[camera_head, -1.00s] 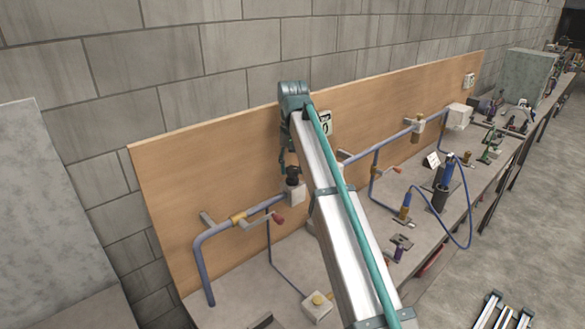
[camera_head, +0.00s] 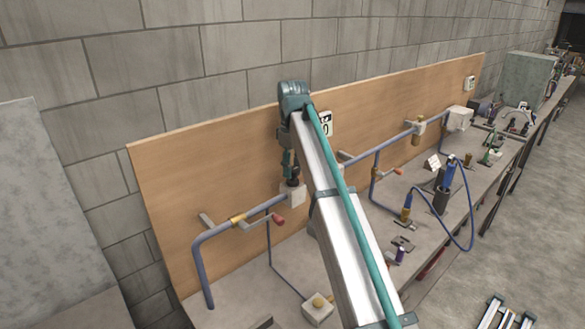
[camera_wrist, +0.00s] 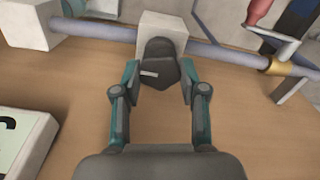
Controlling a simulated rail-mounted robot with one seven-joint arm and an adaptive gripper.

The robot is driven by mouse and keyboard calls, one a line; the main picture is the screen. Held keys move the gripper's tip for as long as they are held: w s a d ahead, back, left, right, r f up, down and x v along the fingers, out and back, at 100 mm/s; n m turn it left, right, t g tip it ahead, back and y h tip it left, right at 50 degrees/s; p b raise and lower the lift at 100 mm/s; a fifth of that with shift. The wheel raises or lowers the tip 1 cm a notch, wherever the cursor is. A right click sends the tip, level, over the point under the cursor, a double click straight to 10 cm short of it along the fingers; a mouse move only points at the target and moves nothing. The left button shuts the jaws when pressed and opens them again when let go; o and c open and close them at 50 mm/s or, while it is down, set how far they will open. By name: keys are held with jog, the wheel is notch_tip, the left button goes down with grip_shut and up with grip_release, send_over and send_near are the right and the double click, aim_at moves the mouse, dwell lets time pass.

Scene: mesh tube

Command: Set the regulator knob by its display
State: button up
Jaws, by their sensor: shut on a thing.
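The regulator knob (camera_wrist: 158,72) is black with a pale mark and sits on a white block (camera_wrist: 163,30) on the blue pipe. My gripper (camera_wrist: 160,82) has its two teal-and-grey fingers on either side of the knob and is shut on it. In the head view, the white block (camera_head: 296,195) shows below my gripper (camera_head: 290,181), and the knob is mostly hidden. The display (camera_head: 325,123) is a white panel on the board, partly covered by my arm. Its corner shows at lower left in the wrist view (camera_wrist: 25,140), with a dark character partly cut off.
A red-handled valve (camera_head: 277,221) sits on the pipe close by. The wooden board (camera_head: 190,170) stands behind the pipes. More pipe fittings and a blue hose (camera_head: 470,215) lie to the right.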

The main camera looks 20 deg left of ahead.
jog(key=shift+n, duration=0.6)
jog(key=o, duration=1.1)
jog(key=shift+o, duration=0.2)
notch_tip(320, 180, up, 8)
jog(key=shift+f, duration=0.25)
dwell(1.2)
